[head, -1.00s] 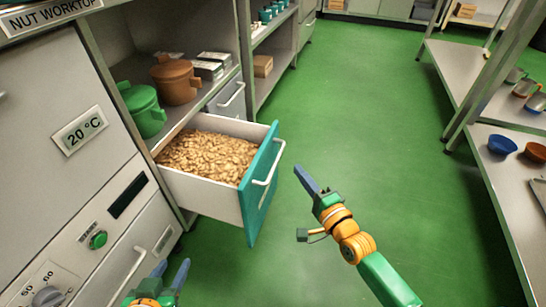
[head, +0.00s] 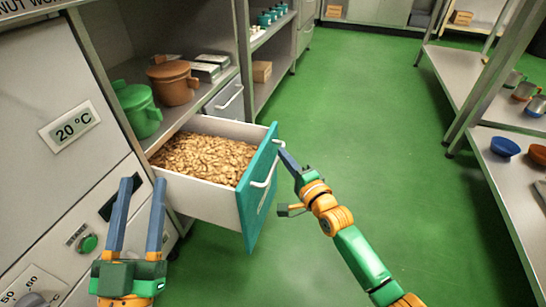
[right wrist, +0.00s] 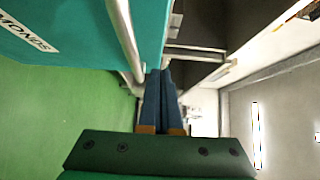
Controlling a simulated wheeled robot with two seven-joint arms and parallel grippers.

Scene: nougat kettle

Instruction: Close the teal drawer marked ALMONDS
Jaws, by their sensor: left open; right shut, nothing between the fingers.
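The teal-fronted drawer (head: 259,190) stands pulled out of the cabinet, full of almonds (head: 205,158). Its pale bar handle (head: 268,172) is on the front. In the right wrist view the teal front (right wrist: 70,30) shows the end of a label reading "MONDS", and the handle (right wrist: 122,40) runs down it. My right gripper (head: 281,148) is shut and empty, its tips close to the far end of the drawer front and handle; I cannot tell whether they touch. The fingers also show in the right wrist view (right wrist: 160,75). My left gripper (head: 142,182) is open and empty, left of the drawer.
A green pot (head: 139,108) and a brown pot (head: 172,82) stand on the shelf above the drawer. The grey cabinet with a green button (head: 88,243) is at the left. A steel rack (head: 500,185) with bowls stands at the right. The green floor (head: 370,130) between is clear.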

